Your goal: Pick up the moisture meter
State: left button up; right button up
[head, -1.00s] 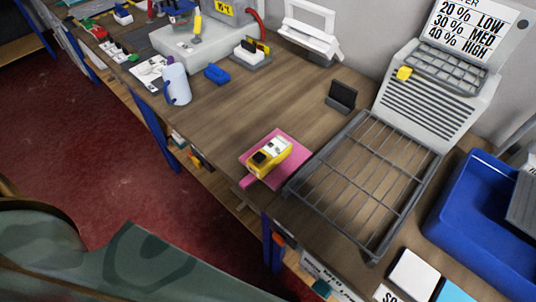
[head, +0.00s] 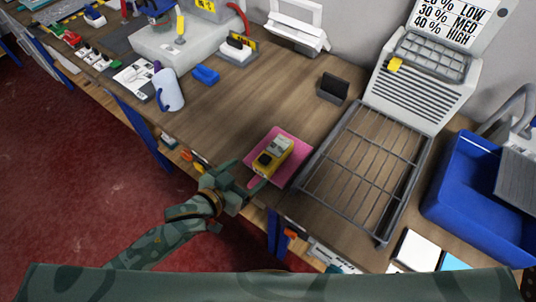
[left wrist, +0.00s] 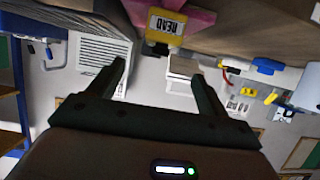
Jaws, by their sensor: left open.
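The moisture meter (head: 275,157) is a yellow block with a pale top and a dark end. It lies on a pink mat (head: 298,146) at the table's front edge. My left gripper (head: 249,177) is open and empty at the near left edge of the mat, short of the meter's dark end. In the left wrist view the meter (left wrist: 165,27) shows a label reading READ, beyond and above the gap between the open fingers (left wrist: 158,66), and touches neither. My right gripper is not in view.
A grey wire rack (head: 330,143) stands just right of the mat. Behind it are a dark small holder (head: 332,88) and a grey vented unit (head: 408,92). A blue bin (head: 462,212) is at the right.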

aim_at(271, 155)
pick_arm(q)
jog(key=b+x, duration=0.1)
jog(key=x, duration=0.5)
jog(key=shift+w+f, duration=0.1)
jog(key=shift+f, duration=0.1)
jog(key=shift+w+d+f, duration=0.2)
jog(key=shift+w+d, duration=0.1)
jog(key=shift+w, duration=0.15)
jog(key=b+x, duration=0.2)
jog(key=x, duration=0.3)
jog(key=shift+d+f, duration=0.1)
jog(key=shift+f, duration=0.05)
jog(key=c, duration=1.3)
